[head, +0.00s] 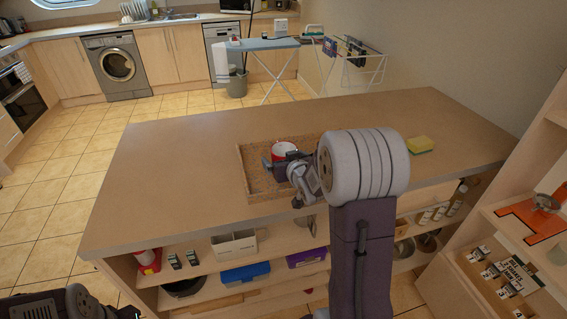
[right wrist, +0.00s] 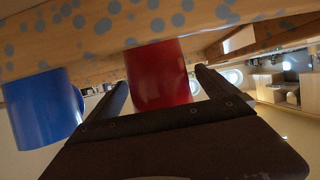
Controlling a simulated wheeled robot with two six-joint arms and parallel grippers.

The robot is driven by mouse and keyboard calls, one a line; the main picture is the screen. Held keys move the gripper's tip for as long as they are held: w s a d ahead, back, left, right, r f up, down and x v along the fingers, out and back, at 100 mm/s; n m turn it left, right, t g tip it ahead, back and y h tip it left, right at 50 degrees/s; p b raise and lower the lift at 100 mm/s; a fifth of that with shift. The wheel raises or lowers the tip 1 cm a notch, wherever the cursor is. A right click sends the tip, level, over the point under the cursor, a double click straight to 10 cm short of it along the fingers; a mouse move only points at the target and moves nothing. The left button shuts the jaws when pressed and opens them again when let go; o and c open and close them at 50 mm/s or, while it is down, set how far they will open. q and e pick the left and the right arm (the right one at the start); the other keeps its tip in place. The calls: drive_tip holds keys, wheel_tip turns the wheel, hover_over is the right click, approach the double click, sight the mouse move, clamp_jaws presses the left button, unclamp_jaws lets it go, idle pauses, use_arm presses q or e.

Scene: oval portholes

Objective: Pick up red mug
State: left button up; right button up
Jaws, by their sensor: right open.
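The red mug (head: 284,149), with a pale inside, stands in a shallow speckled wooden tray (head: 244,176) on the counter. My right gripper (head: 285,165) is open at the mug's near side. In the right wrist view, which looks upside down, the red mug (right wrist: 160,75) shows between the two spread fingers of the gripper (right wrist: 162,84). Whether a finger touches it I cannot tell. A blue mug (right wrist: 42,105) is beside it; in the head view it is mostly hidden by the gripper. My left gripper is not in view; only part of my left arm shows at bottom left.
The counter (head: 180,160) is clear left of the tray. A yellow sponge (head: 419,145) lies to the right, beyond my right arm. Shelves under the counter hold a white box (head: 234,246), a blue box (head: 245,273) and a purple box (head: 306,258). Another shelf unit stands at right.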

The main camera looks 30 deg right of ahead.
drive_tip(key=shift+w+d+f, duration=0.1)
drive_tip(key=shift+w, duration=0.15)
drive_tip(key=shift+s, duration=0.15)
drive_tip(key=shift+c, duration=0.7)
drive_tip(key=c, duration=1.7)
wheel_tip(320, 180, up, 10)
drive_tip(key=p, duration=0.3)
drive_tip(key=shift+p, duration=0.3)
